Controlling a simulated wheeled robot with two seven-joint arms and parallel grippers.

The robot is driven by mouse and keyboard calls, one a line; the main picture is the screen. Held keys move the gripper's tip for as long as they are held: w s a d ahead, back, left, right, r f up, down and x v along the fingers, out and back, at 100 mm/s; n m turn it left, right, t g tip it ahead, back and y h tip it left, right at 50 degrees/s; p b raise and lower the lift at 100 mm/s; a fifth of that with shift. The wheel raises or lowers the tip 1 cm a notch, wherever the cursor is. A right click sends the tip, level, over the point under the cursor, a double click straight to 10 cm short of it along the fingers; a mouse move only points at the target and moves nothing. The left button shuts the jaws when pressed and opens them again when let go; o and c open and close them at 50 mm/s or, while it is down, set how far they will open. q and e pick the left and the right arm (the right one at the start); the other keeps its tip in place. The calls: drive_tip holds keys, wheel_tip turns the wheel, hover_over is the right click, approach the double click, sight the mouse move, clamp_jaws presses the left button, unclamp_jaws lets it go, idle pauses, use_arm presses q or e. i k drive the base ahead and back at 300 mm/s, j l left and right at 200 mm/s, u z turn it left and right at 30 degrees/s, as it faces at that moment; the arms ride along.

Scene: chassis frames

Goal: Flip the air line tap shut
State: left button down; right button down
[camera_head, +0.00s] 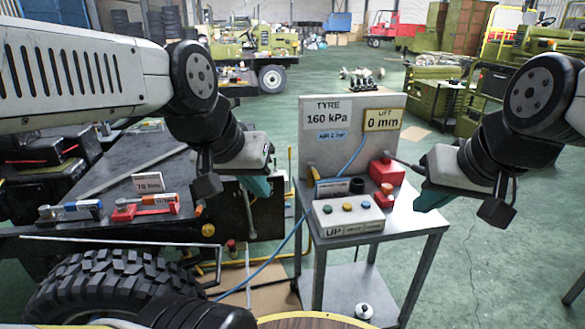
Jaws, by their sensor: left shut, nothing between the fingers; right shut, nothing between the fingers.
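A grey panel (313,148) stands on a metal cart, with TYRE 160 kPa, LIFT 0 mm and a small blue AIR label (332,135). A thin blue air hose (352,156) runs down past the panel's front towards the tyre. A small yellow lever (313,177) shows at the panel's lower left; I cannot tell surely whether it is the air line tap, or its setting. My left gripper (258,188) is shut and empty, left of the panel. My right gripper (432,196) is shut and empty, right of the cart, apart from the panel.
A button box (347,226) marked UP and a red box (387,173) sit on the cart top (412,222). A large tyre (105,285) and a dark bench with red and blue tools (145,207) are at left. Green floor is open at right.

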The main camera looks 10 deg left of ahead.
sight(311, 165)
drive_tip(key=u, duration=0.2)
drive_tip(key=i+u, duration=0.25)
drive_tip(key=i, duration=0.2)
drive_tip(key=i+l+u, duration=0.2)
drive_tip(key=i, duration=0.2)
